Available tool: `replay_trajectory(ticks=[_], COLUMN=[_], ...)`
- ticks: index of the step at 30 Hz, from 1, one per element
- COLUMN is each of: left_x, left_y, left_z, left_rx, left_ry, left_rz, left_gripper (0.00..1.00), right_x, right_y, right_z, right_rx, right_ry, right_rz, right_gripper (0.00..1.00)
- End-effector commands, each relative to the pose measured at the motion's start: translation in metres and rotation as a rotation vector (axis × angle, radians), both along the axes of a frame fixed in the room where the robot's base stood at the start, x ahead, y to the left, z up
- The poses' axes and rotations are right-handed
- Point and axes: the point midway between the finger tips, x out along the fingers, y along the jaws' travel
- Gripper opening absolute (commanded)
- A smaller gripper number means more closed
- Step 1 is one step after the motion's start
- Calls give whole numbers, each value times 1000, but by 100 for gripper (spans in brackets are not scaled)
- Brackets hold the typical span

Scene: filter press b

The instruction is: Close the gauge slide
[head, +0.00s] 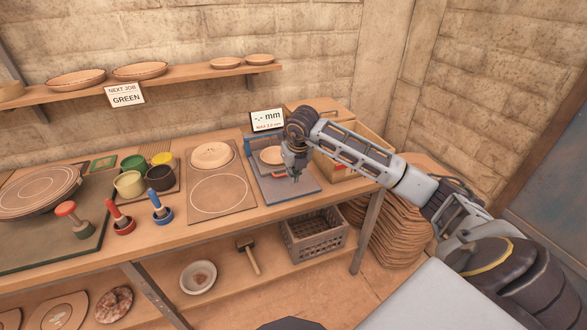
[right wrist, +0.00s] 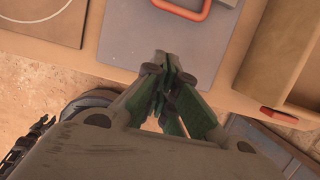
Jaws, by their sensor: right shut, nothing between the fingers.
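The gauge is a grey-blue plate (head: 290,190) at the right part of the bench, with a blue upright part at its back and a tan disc (head: 271,155) on it. Its red handle (right wrist: 186,8) shows at the top edge of the right wrist view, on the grey plate. My right gripper (head: 295,175) is over the gauge plate in the head view and hides part of it. In the right wrist view its fingertips (right wrist: 168,65) are together and empty, below the red handle in the picture and apart from it. My left gripper is not in view.
A display sign reading "-.- mm" (head: 267,120) stands behind the gauge. A wooden box (head: 345,150) is to its right. A board with a white circle (head: 222,194) lies to its left, with several coloured pots and stamps further left. A crate (head: 314,235) is below.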

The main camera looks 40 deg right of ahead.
Motion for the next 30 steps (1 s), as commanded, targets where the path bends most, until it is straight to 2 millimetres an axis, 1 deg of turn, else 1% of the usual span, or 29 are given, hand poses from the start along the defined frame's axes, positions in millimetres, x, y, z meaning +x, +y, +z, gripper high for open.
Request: replay_trajectory(ticks=[1,3,12,14,21,30], left_x=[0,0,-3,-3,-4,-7], left_y=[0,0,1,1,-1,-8], left_z=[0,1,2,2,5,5], left_rx=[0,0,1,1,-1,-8], left_ry=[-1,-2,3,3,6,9], left_rz=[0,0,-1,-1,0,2], left_gripper=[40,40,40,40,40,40], right_x=[1,4,16,21,39,51], right_y=[0,-1,-3,-4,-8,-11], right_z=[-7,-16,-53,-51,-55,-58], right_rx=[1,1,2,1,2,0], right_ry=[3,4,3,0,1,0], right_rz=[-1,-2,-2,-2,-2,0], right_gripper=[0,0,0,0,0,0])
